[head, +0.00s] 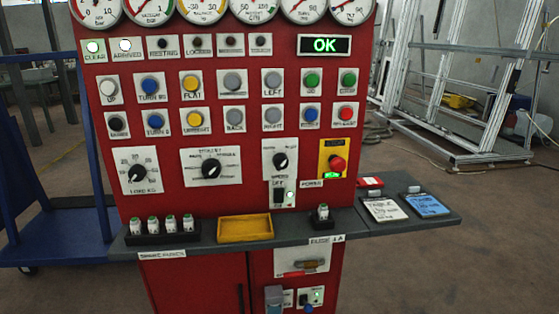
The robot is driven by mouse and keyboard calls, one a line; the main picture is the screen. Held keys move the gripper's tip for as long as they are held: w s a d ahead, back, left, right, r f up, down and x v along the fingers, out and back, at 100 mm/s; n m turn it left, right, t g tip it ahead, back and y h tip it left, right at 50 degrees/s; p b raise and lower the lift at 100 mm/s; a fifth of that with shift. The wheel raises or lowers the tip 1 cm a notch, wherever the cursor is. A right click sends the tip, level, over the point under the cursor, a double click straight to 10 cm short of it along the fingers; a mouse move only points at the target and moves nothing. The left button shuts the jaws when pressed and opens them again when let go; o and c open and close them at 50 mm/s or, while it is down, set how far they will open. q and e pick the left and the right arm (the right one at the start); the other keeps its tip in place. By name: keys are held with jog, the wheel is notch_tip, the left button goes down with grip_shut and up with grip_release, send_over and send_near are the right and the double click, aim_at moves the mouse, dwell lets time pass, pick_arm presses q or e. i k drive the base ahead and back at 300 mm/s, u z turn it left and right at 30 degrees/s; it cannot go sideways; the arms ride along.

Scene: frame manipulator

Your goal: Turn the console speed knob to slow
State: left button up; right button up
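The red console (230,190) stands upright in front of me in the head view. The speed knob (280,160) is a black rotary knob on a white plate, right of the panel's middle, with a label below it that seems to read SPEED. Its pointer seems tilted up and slightly right; the position marks around it are too small to read. Neither of my grippers shows, and nothing touches the knob.
A load knob (137,173), a segment knob (211,168) and a red emergency button (337,163) flank the speed knob. Several colored buttons lie above. A grey shelf (350,222) juts out below, bearing a yellow tray (245,228) and small vials. Space before the panel looks clear.

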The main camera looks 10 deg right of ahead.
aim_at(281, 161)
jog(key=z, duration=0.3)
jog(key=k, duration=0.35)
jog(key=u, duration=1.75)
jog(key=i, duration=1.05)
jog(key=z, duration=1)
jog(key=i, duration=0.6)
jog(key=z, duration=0.6)
